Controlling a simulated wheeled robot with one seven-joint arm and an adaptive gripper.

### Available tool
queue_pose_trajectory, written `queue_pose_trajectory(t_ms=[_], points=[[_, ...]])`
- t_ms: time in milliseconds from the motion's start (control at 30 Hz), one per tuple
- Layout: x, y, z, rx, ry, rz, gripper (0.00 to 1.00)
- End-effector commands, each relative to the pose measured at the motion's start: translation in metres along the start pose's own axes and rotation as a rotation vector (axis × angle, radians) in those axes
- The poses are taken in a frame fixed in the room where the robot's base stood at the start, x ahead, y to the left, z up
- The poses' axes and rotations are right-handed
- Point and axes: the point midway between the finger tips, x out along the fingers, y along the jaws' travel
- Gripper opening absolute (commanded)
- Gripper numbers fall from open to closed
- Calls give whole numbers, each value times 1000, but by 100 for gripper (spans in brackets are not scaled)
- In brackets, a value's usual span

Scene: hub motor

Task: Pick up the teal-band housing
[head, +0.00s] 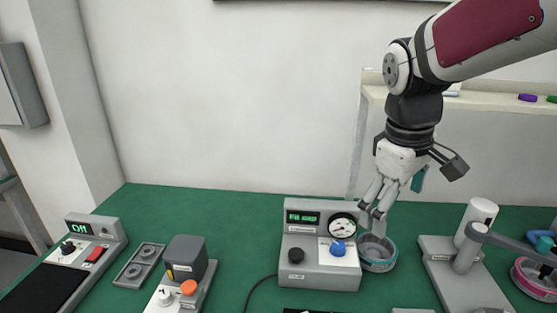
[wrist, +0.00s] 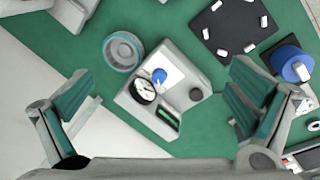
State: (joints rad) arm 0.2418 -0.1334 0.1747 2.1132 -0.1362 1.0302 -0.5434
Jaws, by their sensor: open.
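The teal-band housing (head: 379,264) is a round grey cup with a teal band. It stands on the green bench against the right side of the grey meter box. It also shows in the wrist view (wrist: 113,61), upper left of centre. My gripper (head: 375,208) points down above and slightly behind the housing in the head view, its fingers overlapping the meter box's right edge. In the wrist view my gripper (wrist: 163,105) is open and empty, its teal-padded fingers wide apart, with the meter box between them and the housing farther up.
The meter box (head: 298,268) with a dial and blue knob is close on the left of the housing. A grey stand (head: 463,280) with a post is to its right. A pink-banded round part (head: 533,286) is at far right. A shelf (head: 480,104) is behind my arm.

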Motion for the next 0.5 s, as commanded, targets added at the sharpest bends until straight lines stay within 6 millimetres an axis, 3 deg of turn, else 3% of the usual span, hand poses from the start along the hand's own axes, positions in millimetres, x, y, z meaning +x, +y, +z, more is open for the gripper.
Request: queue_pose_trajectory(t_ms=[267, 500], points=[[53, 69, -55, -283, -43, -65, 100], [120, 121, -87, -502, -18, -140, 100]])
